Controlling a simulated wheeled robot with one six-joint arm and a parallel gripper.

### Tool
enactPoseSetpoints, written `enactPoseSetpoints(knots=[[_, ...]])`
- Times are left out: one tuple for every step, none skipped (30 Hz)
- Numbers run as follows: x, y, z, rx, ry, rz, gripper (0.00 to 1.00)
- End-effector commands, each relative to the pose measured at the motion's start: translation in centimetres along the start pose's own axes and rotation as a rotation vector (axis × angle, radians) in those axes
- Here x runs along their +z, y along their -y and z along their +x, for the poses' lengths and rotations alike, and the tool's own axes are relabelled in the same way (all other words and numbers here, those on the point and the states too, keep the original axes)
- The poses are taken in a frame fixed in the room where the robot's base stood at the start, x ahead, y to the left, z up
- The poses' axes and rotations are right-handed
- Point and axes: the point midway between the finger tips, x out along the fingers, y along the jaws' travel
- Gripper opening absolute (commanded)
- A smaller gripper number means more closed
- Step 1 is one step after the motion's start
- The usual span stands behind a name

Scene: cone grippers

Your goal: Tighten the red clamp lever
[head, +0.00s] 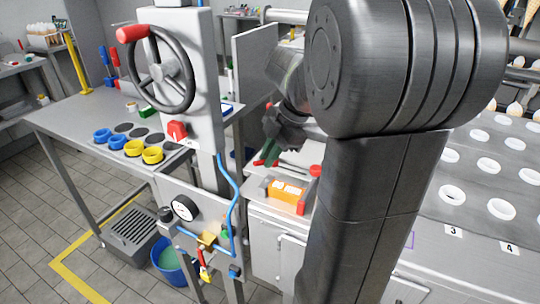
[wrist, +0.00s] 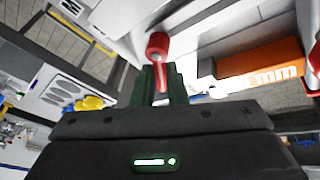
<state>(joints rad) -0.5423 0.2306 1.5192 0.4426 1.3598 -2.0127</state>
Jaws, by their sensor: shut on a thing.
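The red clamp lever (wrist: 158,46) shows in the wrist view as a red rounded knob on a narrower red shaft. My gripper (wrist: 160,88) has its dark green fingers closed on either side of the shaft, and the knob sticks out beyond them. In the head view my gripper (head: 270,153) is low over the light bench, left of an orange block. A small red tip beside the green fingers appears to be the lever (head: 258,163). The lever's base is hidden in both views.
The orange block (head: 286,191) with red ends lies close to my gripper and also shows in the wrist view (wrist: 262,62). A white panel with a handwheel (head: 160,69) stands to the left. A blue hose (head: 236,192) runs below it. Trays with round holes (head: 485,165) are on the right.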

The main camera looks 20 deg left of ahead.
Motion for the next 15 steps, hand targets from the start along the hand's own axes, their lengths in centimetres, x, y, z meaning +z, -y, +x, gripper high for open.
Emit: enactPoseSetpoints(knots=[[-0.03,-0.04,0.07,0.015,0.007,0.028,0.0],[-0.03,-0.07,0.09,0.024,0.012,0.051,0.0],[-0.05,-0.11,0.11,0.035,0.018,0.081,0.0],[-0.05,-0.17,0.11,0.046,0.023,0.105,0.0],[-0.07,-0.22,0.11,0.057,0.028,0.129,0.0],[-0.08,-0.29,0.11,0.071,0.035,0.163,0.0],[-0.07,-0.34,0.13,0.082,0.04,0.189,0.0],[-0.08,-0.37,0.16,0.092,0.045,0.215,0.0],[-0.08,-0.44,0.17,0.107,0.053,0.25,0.0],[-0.1,-0.48,0.17,0.117,0.058,0.275,0.0],[-0.1,-0.55,0.16,0.128,0.064,0.301,0.0],[-0.11,-0.62,0.16,0.142,0.072,0.334,0.0],[-0.1,-0.68,0.17,0.153,0.077,0.36,0.0],[-0.1,-0.72,0.18,0.164,0.082,0.386,0.0],[-0.07,-0.77,0.18,0.177,0.089,0.421,0.0]])
